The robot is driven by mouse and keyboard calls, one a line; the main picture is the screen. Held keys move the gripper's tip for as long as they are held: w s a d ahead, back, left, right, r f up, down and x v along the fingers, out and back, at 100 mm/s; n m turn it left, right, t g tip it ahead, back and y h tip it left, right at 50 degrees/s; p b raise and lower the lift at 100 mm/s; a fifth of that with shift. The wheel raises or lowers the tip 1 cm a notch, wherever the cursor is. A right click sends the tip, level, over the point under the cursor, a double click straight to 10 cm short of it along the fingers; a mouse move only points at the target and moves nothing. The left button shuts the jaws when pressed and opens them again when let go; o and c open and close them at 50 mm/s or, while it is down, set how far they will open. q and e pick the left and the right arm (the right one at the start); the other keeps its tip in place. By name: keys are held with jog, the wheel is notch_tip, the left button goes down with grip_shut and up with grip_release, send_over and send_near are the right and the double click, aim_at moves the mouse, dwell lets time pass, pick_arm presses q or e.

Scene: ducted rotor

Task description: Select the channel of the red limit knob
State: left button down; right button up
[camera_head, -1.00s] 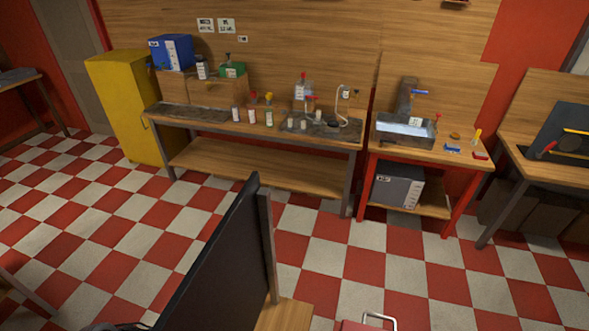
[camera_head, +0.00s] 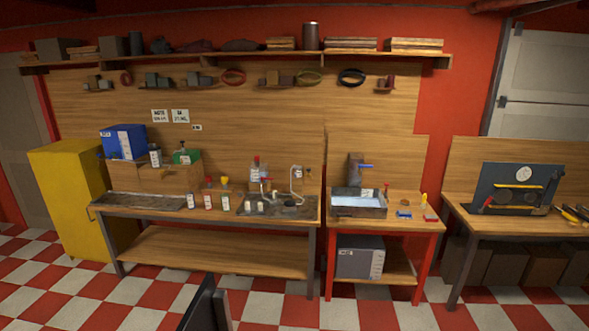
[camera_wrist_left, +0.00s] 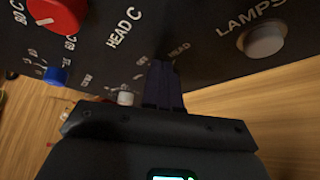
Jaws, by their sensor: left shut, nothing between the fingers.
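In the left wrist view a black control panel (camera_wrist_left: 200,40) fills the top, with white lettering that includes "HEAD C" and "LAMPS". A red knob (camera_wrist_left: 57,14) is at its upper left, cut by the frame edge. A blue knob (camera_wrist_left: 57,76) sits below it, and a small white knob (camera_wrist_left: 125,98) lies left of my fingers. A grey-white round button (camera_wrist_left: 262,40) is under "LAMPS". My left gripper (camera_wrist_left: 160,68) is shut and empty, its dark fingers against or just in front of the panel; contact cannot be told. They hide some small marks. My right gripper is not in view.
A wooden surface (camera_wrist_left: 285,110) shows beyond the panel. The head view looks across the room at a long bench (camera_head: 215,251), a red-framed sink table (camera_head: 428,230), a yellow cabinet (camera_head: 68,195) and a shelf (camera_head: 240,57). A dark upright edge (camera_head: 203,308) stands at the bottom.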

pick_arm(q)
jog(key=shift+w+f, duration=0.1)
dwell(0.6)
jog(key=shift+s+f+p, duration=0.6)
jog(key=shift+f, duration=0.3)
jog(key=shift+s+r, duration=0.1)
jog(key=a+b, duration=0.1)
jog(key=a, duration=0.5)
jog(key=shift+b, duration=0.35)
